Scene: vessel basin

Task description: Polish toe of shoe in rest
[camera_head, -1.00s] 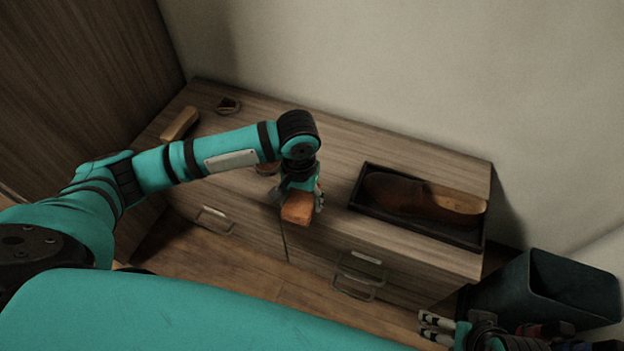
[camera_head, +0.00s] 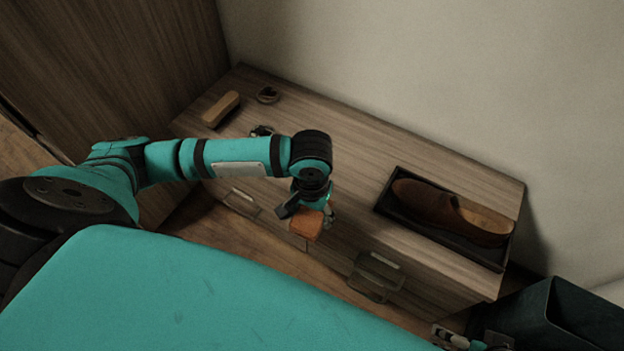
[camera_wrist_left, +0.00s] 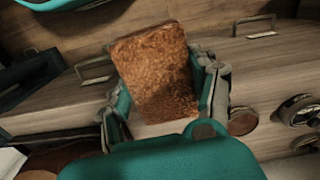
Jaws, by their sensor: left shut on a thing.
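A brown leather shoe (camera_head: 440,208) lies in a dark shallow tray, the rest (camera_head: 403,217), on the right part of the cabinet top. Its rounded toe points left and its opening is at the right. My left gripper (camera_head: 312,211) is shut on an orange-brown polishing block (camera_head: 304,225), held near the cabinet's front edge, left of the shoe and apart from it. In the left wrist view the block (camera_wrist_left: 156,72) sits between both fingers with its rough face showing. My right gripper (camera_head: 458,340) shows only partly at the bottom edge; its finger state is unclear.
A wooden brush (camera_head: 221,109) and a small round tin (camera_head: 267,95) stand at the cabinet's far left. Another small round item (camera_head: 262,131) is partly behind my left arm. A dark bin (camera_head: 560,318) stands at the lower right. The cabinet top (camera_head: 350,140) is clear behind the gripper.

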